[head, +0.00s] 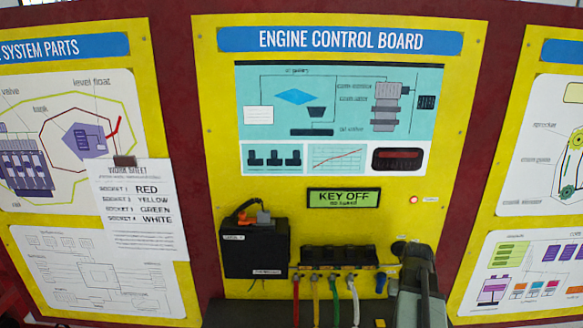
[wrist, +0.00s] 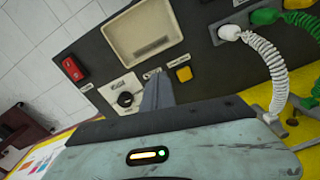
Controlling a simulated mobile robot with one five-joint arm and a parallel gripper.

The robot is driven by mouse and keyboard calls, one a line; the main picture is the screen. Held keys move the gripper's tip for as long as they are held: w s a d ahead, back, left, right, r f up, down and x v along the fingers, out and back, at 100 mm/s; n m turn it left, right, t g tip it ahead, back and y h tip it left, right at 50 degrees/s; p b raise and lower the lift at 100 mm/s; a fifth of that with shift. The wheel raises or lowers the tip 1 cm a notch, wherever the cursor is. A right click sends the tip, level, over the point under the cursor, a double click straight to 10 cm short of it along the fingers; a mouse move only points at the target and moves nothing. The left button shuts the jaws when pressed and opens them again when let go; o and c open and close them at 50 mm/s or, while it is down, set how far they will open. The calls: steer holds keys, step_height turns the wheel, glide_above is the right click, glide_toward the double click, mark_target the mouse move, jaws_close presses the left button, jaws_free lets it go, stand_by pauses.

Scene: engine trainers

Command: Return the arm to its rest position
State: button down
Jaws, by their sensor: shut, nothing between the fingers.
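My gripper (wrist: 157,92) shows in the wrist view as a narrow grey pair of fingers, pressed together with nothing between them. It is in front of a dark panel (wrist: 195,75), near a black knob (wrist: 125,99) and a yellow button (wrist: 184,74); I cannot tell whether it touches the panel. The pale blue-grey gripper body fills the bottom of that view. In the head view my arm (head: 418,290) rises at the lower right, in front of the engine control board (head: 222,160); its fingertips cannot be made out there.
Red, yellow, green and white (head: 354,300) cables hang from a black socket row (head: 338,255). A black box (head: 254,250) stands left of it. The display (head: 343,198) reads KEY OFF. In the wrist view, a white coiled cable (wrist: 270,70) and a red switch (wrist: 73,69) flank the fingers.

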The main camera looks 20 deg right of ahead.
steer(key=w+a+f+n+b, duration=0.1)
steer(key=w+a+n, duration=0.1)
steer(key=a, duration=1)
steer(key=w+a+f+n+b, duration=0.1)
steer(key=w+a+n, duration=0.1)
steer(key=a, duration=1)
steer(key=w+a+f+n+b, duration=0.1)
steer(key=w+a, duration=0.3)
steer(key=a, duration=0.8)
steer(key=shift+w+a+n, duration=0.15)
steer(key=shift+a+n, duration=0.05)
steer(key=shift+n, duration=0.5)
steer(key=shift+s+f, duration=0.2)
steer(key=shift+s, duration=0.05)
steer(key=shift+s+r, duration=0.15)
